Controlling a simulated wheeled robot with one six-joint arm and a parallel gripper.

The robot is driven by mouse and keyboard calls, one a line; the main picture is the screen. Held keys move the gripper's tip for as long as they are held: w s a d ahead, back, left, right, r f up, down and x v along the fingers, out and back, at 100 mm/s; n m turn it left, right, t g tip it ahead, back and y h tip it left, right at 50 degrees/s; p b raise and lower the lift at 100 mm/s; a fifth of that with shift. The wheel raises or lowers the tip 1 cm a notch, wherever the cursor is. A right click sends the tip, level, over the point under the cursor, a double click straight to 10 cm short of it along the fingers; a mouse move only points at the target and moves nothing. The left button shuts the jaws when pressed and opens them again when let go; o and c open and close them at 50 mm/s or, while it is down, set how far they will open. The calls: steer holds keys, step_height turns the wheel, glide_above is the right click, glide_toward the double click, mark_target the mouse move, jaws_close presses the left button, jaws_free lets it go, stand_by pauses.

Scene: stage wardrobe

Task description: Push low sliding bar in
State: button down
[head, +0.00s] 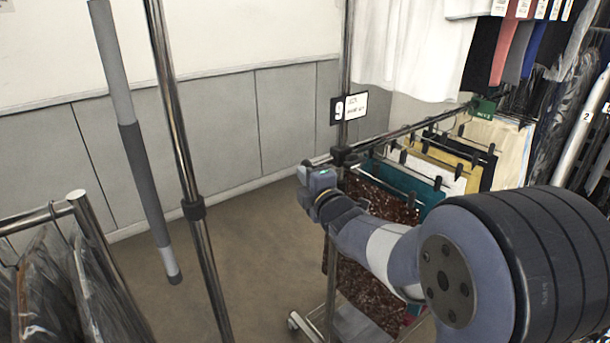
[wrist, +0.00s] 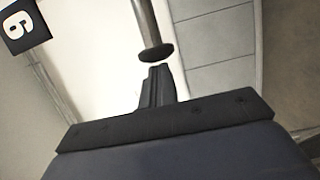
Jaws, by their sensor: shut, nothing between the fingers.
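The low sliding bar (head: 410,130) is a metal rail with clipped garments, running back right from a black clamp on a chrome upright. In the wrist view, a metal bar (wrist: 147,22) ends in a round black cap (wrist: 156,53); I take it to be this bar. My gripper (head: 312,176) is beside the upright, left of and slightly below the clamp. In the wrist view its shut, empty fingers (wrist: 157,72) point at the cap, just short of it in the picture. I cannot tell whether they touch. The cap is not clear in the head view.
A number 9 sign (head: 349,107) hangs on the upright above the clamp. Dark garments (head: 45,285) hang at lower left. Brown floor (head: 260,245) is open between the racks.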

steer(key=d, duration=0.1)
steer(key=w+d, duration=0.2)
steer(key=shift+w+d, duration=0.25)
steer(key=shift+d, duration=0.15)
steer(key=v, duration=1.1)
steer(key=shift+b, duration=0.45)
steer(key=shift+w+a+r, duration=0.1)
steer(key=shift+w+a, duration=0.05)
steer(key=shift+a, duration=0.05)
steer(key=p+x, duration=0.1)
steer(key=x, duration=0.9)
steer(key=shift+d, duration=0.2)
